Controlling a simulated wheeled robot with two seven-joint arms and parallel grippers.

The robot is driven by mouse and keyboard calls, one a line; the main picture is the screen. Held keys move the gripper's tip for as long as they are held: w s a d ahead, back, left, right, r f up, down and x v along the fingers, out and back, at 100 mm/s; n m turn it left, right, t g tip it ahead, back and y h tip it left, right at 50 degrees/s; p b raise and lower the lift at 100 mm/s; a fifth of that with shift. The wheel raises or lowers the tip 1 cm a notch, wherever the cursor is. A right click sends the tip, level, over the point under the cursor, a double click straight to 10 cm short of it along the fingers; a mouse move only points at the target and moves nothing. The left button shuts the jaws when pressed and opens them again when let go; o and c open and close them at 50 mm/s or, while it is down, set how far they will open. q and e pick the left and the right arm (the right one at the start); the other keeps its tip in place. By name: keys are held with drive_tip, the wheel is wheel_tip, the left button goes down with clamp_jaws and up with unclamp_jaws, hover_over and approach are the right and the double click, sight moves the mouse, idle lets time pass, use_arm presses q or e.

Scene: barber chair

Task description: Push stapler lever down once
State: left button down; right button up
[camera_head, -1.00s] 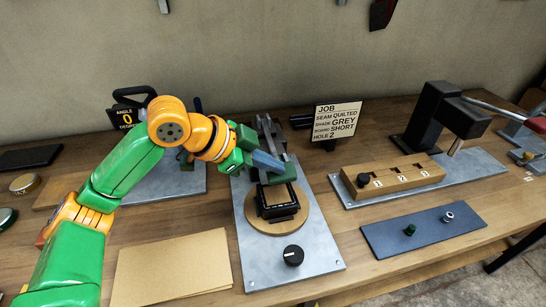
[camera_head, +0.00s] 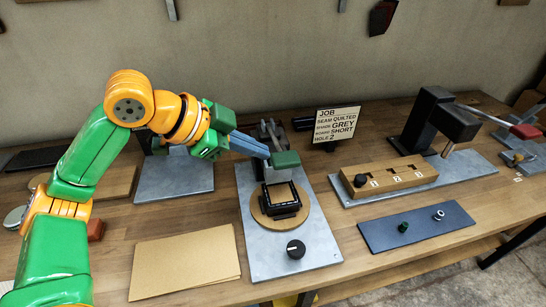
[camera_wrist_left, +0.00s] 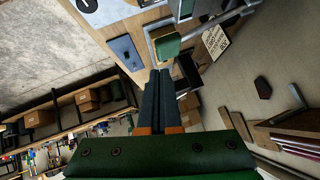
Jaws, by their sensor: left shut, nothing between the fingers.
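The stapler stands on a grey plate (camera_head: 303,266). Its lever has a green pad (camera_head: 286,159) at the front end, raised with a gap above a black square block (camera_head: 281,207) on a round wooden disc (camera_head: 257,211). My left gripper (camera_head: 266,154) is shut and empty, its blue-grey fingers pointing right, tips just left of the pad. In the left wrist view the shut fingertips (camera_wrist_left: 160,72) are close to the green pad (camera_wrist_left: 167,46); I cannot tell whether they touch. The fingers partly cover the lever's rear. My right gripper is out of view.
A black knob (camera_head: 296,249) is at the plate's front. Brown card sheets (camera_head: 187,262) lie to the left. A job sign (camera_head: 337,123) stands behind. To the right are a numbered wooden block (camera_head: 392,179), a black press (camera_head: 436,118) and a dark blue mat (camera_head: 418,228).

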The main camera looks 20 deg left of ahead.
use_arm(q)
drive_tip(key=v, duration=0.3)
drive_tip(key=shift+w+a+r, duration=0.1)
drive_tip(key=shift+a+r, duration=0.15)
drive_tip(key=shift+w, duration=0.1)
idle(0.4)
